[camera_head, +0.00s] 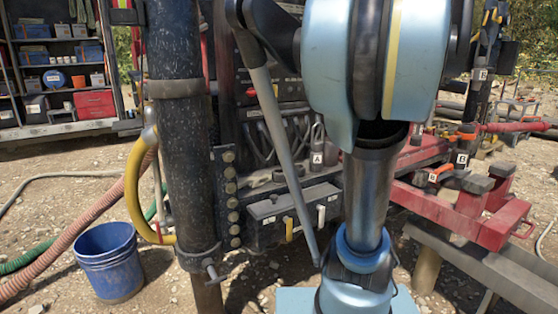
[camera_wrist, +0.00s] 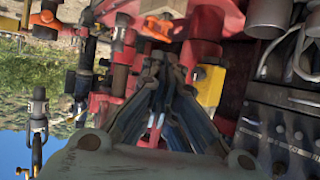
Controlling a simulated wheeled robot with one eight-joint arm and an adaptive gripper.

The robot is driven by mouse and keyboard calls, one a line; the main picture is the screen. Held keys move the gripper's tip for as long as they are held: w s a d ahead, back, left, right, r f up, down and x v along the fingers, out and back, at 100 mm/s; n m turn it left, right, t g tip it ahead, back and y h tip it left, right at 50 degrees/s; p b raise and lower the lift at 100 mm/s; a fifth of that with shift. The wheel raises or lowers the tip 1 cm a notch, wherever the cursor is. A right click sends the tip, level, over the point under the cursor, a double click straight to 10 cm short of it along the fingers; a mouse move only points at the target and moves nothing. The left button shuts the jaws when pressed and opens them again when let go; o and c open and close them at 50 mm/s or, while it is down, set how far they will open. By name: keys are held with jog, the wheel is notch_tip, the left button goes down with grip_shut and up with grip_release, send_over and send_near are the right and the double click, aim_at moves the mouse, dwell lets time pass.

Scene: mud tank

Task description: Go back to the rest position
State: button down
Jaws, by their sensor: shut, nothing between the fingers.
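My gripper (camera_wrist: 158,88) shows in the wrist view with its two dark fingers close together at the tips. It is shut and nothing shows between the fingertips. The wrist picture is turned, with sky at the lower left. Red machinery and a yellow block (camera_wrist: 210,86) lie beyond the fingers. In the head view my blue arm stands in front, to the right of the middle, and my gripper cannot be made out there.
A thick black pipe (camera_head: 180,120) stands left of my arm. A control box (camera_head: 285,212) with levers is behind it. A red frame (camera_head: 475,205) and grey beam (camera_head: 490,265) are at right. A blue bucket (camera_head: 108,262) and hoses (camera_head: 75,228) lie at left. Shelves (camera_head: 60,60) stand behind.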

jog(key=s+a+f+n+g+y, duration=0.2)
jog(key=s+a+f+g, duration=0.2)
jog(key=s+a+f, duration=0.6)
jog(key=s+a+f+n+g+y, duration=0.3)
jog(key=s+a+f, duration=0.7)
jog(key=s+f, duration=0.7)
jog(key=shift+s+a+g, duration=0.25)
jog(key=shift+g, duration=0.95)
jog(key=shift+f, duration=0.1)
jog(key=shift+w+f, duration=0.2)
jog(key=shift+w, duration=0.25)
